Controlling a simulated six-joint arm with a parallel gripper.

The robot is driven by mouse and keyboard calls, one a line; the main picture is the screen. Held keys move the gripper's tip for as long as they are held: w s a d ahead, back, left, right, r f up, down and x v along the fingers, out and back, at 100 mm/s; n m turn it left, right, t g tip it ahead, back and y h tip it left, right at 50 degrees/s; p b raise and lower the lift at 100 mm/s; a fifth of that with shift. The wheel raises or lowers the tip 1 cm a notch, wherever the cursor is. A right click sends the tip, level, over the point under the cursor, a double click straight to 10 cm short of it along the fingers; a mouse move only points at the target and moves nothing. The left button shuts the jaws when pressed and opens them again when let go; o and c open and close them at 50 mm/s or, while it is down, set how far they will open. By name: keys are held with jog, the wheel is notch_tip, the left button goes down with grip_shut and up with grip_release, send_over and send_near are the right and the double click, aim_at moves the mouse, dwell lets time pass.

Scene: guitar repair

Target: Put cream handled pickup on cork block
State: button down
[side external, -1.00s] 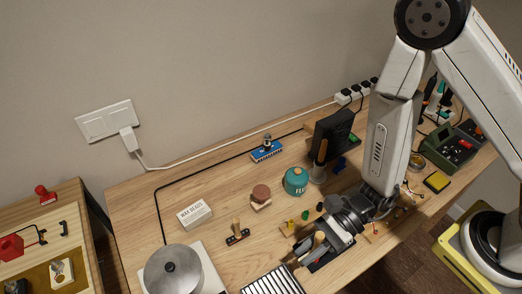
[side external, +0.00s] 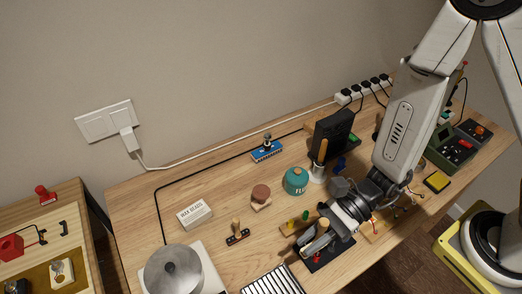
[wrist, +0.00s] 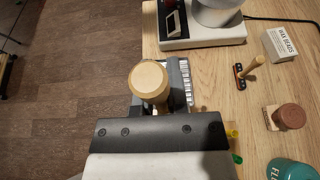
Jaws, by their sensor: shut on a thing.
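My gripper (side external: 317,238) is shut on a pale wooden-handled piece, taken to be the cream handled pickup (side external: 322,226), above a dark mat (side external: 340,254) at the front of the bench. In the wrist view the round top of its handle (wrist: 149,79) stands between the fingers (wrist: 152,101); its lower body is hidden. A small tan block, possibly the cork block (side external: 256,206), lies left of the teal tin, with a round brown piece (side external: 261,192) on it. The block is apart from my gripper, up and left in the side view.
A black piece with a wooden handle (side external: 237,233), a white box (side external: 194,212), a teal tin (side external: 296,181) and a blue handled piece (side external: 267,149) stand around. A metal pot (side external: 173,270) and ribbed rack (side external: 271,281) are at the front. Bare wood lies between the box and block.

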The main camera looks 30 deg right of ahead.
jog(key=shift+r, duration=0.35)
jog(key=w+d+f+m+t+h, duration=0.1)
jog(key=w+d+m+t, duration=0.4)
jog(key=w, duration=0.8)
jog(key=w+d+f+m+t+h, duration=0.15)
jog(key=w+d, duration=0.45)
jog(key=w, duration=0.7)
jog(key=w+d+r+m+t+h, duration=0.1)
jog(key=w+d+m+t+h, duration=0.1)
jog(key=w+d, duration=0.55)
jog(key=w+d+r+m+t+h, duration=0.1)
jog(key=w+d+m+t+h, duration=0.2)
jog(key=d, duration=0.8)
jog(key=w+d+m+t+h, duration=0.1)
jog(key=w+d+m, duration=0.1)
jog(key=w+d, duration=0.6)
jog(key=shift+s+d+f, duration=0.25)
jog(key=shift+s+f, duration=0.05)
jog(key=shift+f, duration=0.5)
jog(key=shift+s+d+f, duration=0.25)
jog(key=shift+s+f, duration=0.1)
jog(key=shift+f, duration=0.4)
jog(key=shift+s+d+f, duration=0.25)
jog(key=shift+s+f, duration=0.05)
jog(key=shift+f, duration=0.5)
jog(key=shift+f, duration=0.1)
jog(key=shift+f, duration=2.8)
